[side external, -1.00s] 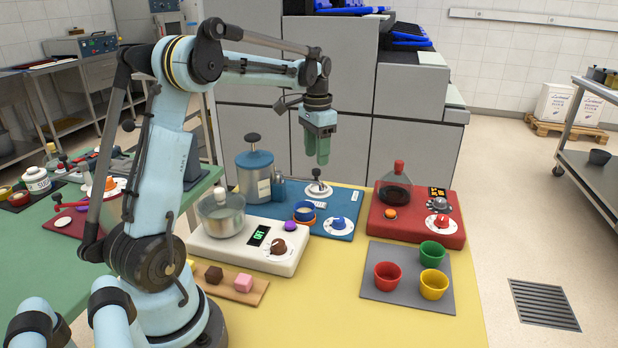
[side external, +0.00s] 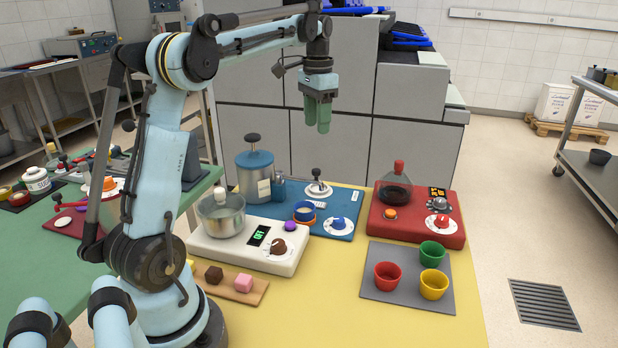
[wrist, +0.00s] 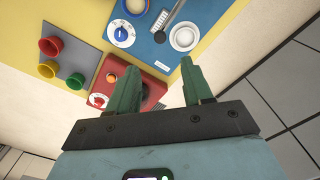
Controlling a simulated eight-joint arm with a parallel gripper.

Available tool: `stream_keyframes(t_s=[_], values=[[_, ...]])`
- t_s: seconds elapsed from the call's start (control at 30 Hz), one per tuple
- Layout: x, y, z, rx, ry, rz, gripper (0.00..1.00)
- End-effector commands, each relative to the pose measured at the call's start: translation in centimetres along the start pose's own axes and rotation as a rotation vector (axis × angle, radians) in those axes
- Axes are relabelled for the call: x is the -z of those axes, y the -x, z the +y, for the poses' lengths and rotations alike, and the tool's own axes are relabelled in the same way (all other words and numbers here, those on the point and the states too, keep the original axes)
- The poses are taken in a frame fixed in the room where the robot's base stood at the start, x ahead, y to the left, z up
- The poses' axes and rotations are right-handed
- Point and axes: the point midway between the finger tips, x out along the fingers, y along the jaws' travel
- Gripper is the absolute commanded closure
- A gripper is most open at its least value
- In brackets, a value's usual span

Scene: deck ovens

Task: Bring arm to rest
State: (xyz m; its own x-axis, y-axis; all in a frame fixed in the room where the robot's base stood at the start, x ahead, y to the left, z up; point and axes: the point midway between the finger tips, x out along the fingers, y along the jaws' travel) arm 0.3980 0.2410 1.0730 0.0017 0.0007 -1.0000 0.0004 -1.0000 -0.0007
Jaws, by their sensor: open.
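My gripper (side external: 318,125) hangs pointing down, high above the back part of the yellow table (side external: 340,318). Its two green fingers are apart with nothing between them. They also show in the wrist view (wrist: 158,85), standing apart over the red device. The arm reaches out from its base at the table's left, clear of everything on the table.
Below stand a blue device (side external: 348,224), a red device (side external: 440,232), a white scale-like device (side external: 210,250) with a metal pot, a grey mat (side external: 378,292) with red, yellow and green cups, and a wooden board (side external: 252,296) with small cubes. Tall grey cabinets (side external: 335,150) rise close behind.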

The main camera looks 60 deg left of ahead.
Motion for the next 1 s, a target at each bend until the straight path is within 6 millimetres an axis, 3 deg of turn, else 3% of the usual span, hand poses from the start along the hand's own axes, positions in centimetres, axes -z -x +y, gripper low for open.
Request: stream_keyframes(t_s=[0.17, 0.47, 0.8, 1.0], values=[[-0.1, 0.3, 2.3, 0.021, -0.005, 0.038, 0.5], [-2.0, 0.1, 10.8, 0.076, -0.008, 0.213, 0.5], [-6.7, -3.4, 19.1, 0.066, -0.007, 0.439, 0.5], [-9.4, -6.4, 22.5, 0.03, -0.006, 0.554, 0.5]])
